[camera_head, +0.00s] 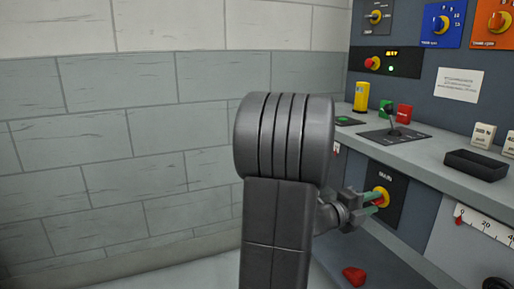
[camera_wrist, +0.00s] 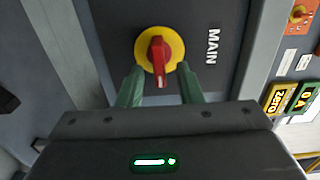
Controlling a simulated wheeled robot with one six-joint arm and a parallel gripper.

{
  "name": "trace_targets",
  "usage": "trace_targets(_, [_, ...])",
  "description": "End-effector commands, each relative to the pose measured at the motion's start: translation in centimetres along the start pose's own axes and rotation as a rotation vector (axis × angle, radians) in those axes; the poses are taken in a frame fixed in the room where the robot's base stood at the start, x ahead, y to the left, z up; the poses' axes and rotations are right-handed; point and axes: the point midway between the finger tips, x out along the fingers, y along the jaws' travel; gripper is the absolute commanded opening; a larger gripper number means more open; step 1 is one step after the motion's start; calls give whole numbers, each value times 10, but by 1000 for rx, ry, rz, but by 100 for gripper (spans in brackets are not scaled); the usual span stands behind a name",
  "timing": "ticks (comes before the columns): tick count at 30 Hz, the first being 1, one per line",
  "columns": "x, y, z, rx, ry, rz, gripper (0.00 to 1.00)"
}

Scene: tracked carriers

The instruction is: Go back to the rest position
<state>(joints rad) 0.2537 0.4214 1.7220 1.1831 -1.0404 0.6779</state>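My gripper (camera_head: 369,204) is in front of the console's lower panel, beside a rotary switch (camera_head: 381,197) with a red handle on a yellow disc. In the wrist view the switch (camera_wrist: 159,52) sits on a dark plate labelled MAIN. The green fingers of my gripper (camera_wrist: 160,88) are apart, one on each side of the handle, with nothing held between them. The red handle points toward the gripper in the wrist view. Whether the fingertips touch the yellow disc cannot be told.
The console counter (camera_head: 425,151) carries a joystick (camera_head: 392,122), a black tray (camera_head: 475,165) and small coloured blocks. A red object (camera_head: 354,276) lies low beneath the switch. A grey block wall (camera_head: 120,130) stands at the left, with clear space before it.

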Motion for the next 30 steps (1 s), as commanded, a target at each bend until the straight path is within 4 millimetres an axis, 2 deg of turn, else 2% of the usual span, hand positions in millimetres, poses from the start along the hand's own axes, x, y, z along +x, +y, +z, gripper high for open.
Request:
trace_targets(5, [-3,0,0,0,-1,0,33])
trace_targets(8, [-11,-1,1,1,-4,1,33])
trace_targets(21, [-84,-2,2,1,-5,2,33])
trace_targets(30, [-127,0,1,0,-4,2,33])
